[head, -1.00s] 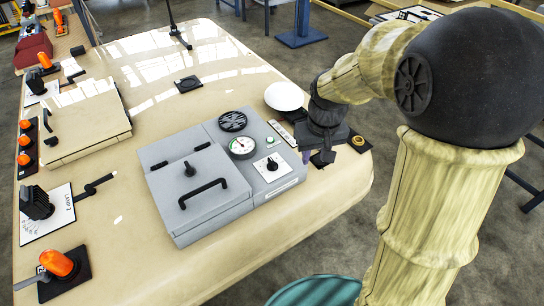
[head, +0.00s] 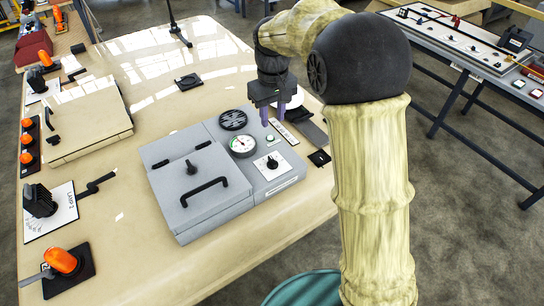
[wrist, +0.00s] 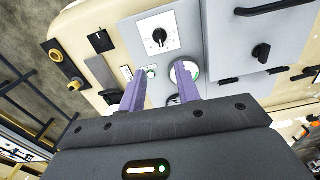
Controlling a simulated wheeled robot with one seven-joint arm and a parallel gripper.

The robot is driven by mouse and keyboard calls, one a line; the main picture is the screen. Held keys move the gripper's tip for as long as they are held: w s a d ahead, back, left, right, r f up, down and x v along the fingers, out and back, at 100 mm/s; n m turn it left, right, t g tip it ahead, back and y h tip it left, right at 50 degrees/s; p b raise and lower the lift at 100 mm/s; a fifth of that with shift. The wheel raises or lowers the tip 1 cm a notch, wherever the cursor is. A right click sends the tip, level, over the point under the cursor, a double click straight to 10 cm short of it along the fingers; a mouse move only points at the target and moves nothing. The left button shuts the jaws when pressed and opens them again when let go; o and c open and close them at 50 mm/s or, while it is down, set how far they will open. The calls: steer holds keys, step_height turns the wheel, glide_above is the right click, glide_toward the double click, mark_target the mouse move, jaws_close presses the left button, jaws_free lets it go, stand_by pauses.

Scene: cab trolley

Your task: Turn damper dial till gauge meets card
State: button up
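The damper dial, a black knob (head: 272,163) on a square white plate, sits on the right part of the grey box. It also shows in the wrist view (wrist: 159,38). The round white gauge (head: 242,145) with a green sector lies behind and left of the dial; in the wrist view the gauge (wrist: 183,72) is partly hidden by a finger. A narrow light labelled strip (head: 285,132) lies right of the box; I cannot tell whether it is the card. My gripper (head: 273,119) is open and empty, above the box's back right part, apart from the dial.
The grey box has a lid with a black handle (head: 204,190). A round black vent (head: 233,120) is behind the gauge and a small green button (head: 269,138) right of it. Yellow-ringed black fittings (wrist: 57,55) lie near the panel edge. A separate bench (head: 470,60) stands at right.

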mark_target(273, 160)
step_height(273, 160, down, 17)
steer(key=p, duration=0.3)
steer(key=shift+r, duration=0.1)
jaws_close()
